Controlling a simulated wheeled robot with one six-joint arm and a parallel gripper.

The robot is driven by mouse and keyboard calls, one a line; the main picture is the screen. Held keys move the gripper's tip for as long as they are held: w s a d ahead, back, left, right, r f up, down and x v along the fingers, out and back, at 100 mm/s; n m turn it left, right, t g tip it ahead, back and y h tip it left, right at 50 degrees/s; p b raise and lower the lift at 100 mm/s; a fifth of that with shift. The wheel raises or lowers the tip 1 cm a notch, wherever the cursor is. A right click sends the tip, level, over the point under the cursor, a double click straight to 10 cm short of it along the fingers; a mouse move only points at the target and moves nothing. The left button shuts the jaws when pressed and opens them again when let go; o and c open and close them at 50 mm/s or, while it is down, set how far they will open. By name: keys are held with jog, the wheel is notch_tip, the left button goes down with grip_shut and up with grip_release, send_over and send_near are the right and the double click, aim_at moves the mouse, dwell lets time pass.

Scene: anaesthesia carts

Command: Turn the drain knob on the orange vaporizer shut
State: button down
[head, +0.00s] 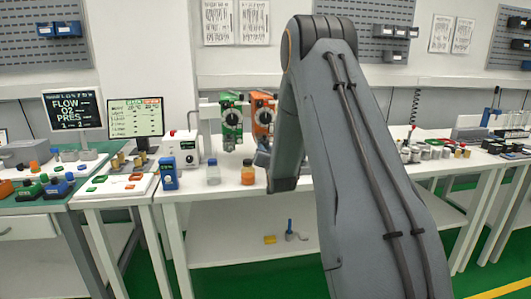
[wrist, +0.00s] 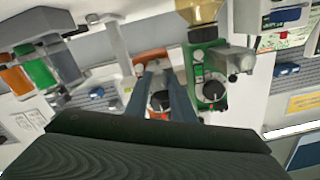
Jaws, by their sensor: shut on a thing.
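The orange vaporizer (head: 261,103) hangs on the rail to the right of the green vaporizer (head: 230,122). My arm hides its right side in the head view. The wrist view looks turned over: there the orange vaporizer (wrist: 151,56) is left of the green one (wrist: 209,62). My gripper (wrist: 160,69) reaches to the orange vaporizer's lower end, its two fingers close together. It is shut on what appears to be the drain knob. The fingertips and the vaporizer's edge hide the knob, so its angle cannot be read. A dark dial (wrist: 160,101) shows between the fingers.
On the bench below stand a bottle with orange liquid (head: 248,172) and a bottle with a blue cap (head: 213,172). A white box with a red knob (head: 184,148) stands left. The green vaporizer is close beside my fingers.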

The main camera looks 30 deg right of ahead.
dwell(0.3)
jog(key=c, duration=1.5)
grip_release()
jog(key=shift+b+v, duration=0.75)
jog(key=shift+v, duration=3.2)
